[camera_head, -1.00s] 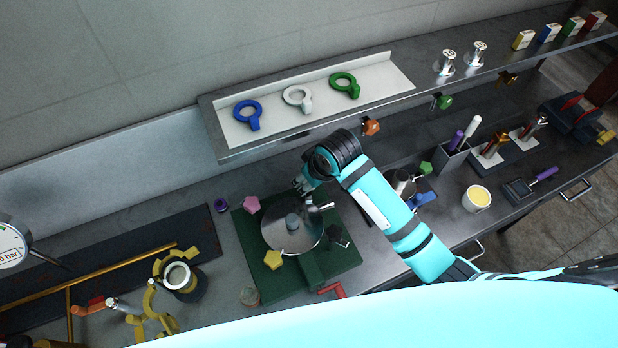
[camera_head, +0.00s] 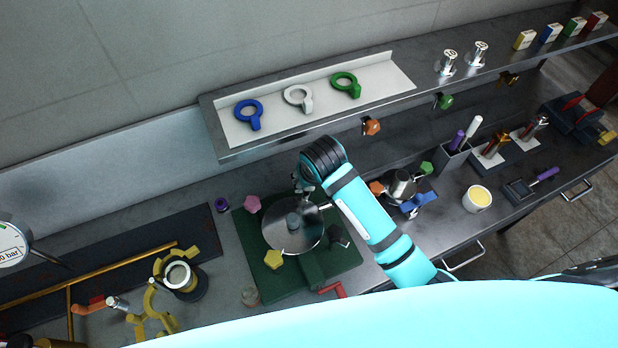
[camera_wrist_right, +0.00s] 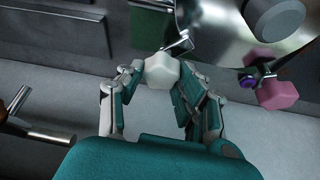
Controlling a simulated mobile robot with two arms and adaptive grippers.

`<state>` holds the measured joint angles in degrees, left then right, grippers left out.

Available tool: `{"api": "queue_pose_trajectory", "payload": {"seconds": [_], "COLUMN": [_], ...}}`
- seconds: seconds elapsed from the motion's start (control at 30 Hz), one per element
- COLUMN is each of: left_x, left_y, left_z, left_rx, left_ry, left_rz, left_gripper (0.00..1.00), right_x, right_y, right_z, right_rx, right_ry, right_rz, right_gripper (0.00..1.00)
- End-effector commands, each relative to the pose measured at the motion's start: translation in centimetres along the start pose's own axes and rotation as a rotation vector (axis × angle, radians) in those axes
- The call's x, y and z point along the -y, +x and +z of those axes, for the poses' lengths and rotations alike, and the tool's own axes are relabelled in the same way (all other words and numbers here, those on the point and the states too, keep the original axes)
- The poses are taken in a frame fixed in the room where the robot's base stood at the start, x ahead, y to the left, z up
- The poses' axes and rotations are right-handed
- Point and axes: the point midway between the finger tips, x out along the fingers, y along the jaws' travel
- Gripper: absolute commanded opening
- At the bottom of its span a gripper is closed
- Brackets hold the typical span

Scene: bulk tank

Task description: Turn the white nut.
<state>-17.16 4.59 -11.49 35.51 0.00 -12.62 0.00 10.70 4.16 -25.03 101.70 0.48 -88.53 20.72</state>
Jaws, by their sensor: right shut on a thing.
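The white nut (camera_wrist_right: 161,71) shows in the right wrist view beside the metal lid (camera_wrist_right: 235,22), at the end of a short metal bolt. My right gripper (camera_wrist_right: 160,84) is shut on it, one finger on each side. In the head view my right gripper (camera_head: 303,183) reaches down at the far right of the round steel lid (camera_head: 292,240), and the white nut cannot be made out there. My left gripper is in neither view.
The lid sits on a dark green base (camera_head: 262,286), with a pink nut (camera_head: 252,203), a yellow nut (camera_head: 274,259) and a black nut (camera_head: 339,235) around its rim. A shelf tray behind holds blue, white (camera_head: 299,97) and green ring tools. A red handle (camera_head: 333,289) is in front.

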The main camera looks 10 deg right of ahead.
Motion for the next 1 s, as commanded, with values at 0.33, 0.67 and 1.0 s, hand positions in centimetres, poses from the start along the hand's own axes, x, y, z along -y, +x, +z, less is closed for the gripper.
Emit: {"api": "queue_pose_trajectory", "payload": {"seconds": [0.33, 0.67, 1.0], "left_x": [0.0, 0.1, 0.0], "left_y": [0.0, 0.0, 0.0], "left_z": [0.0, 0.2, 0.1], "left_rx": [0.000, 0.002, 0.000], "left_ry": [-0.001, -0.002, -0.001], "left_rz": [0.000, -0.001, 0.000], "left_gripper": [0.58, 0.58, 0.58], "right_x": [0.0, 0.0, 0.1], "right_y": [0.0, -0.2, -6.0], "right_z": [-0.1, -0.1, -0.2], "right_rx": [-0.001, -0.002, -0.007], "right_ry": [-0.001, -0.001, -0.001], "right_rz": [0.000, -0.001, -0.003], "right_gripper": [0.56, 0.58, 0.58]}}
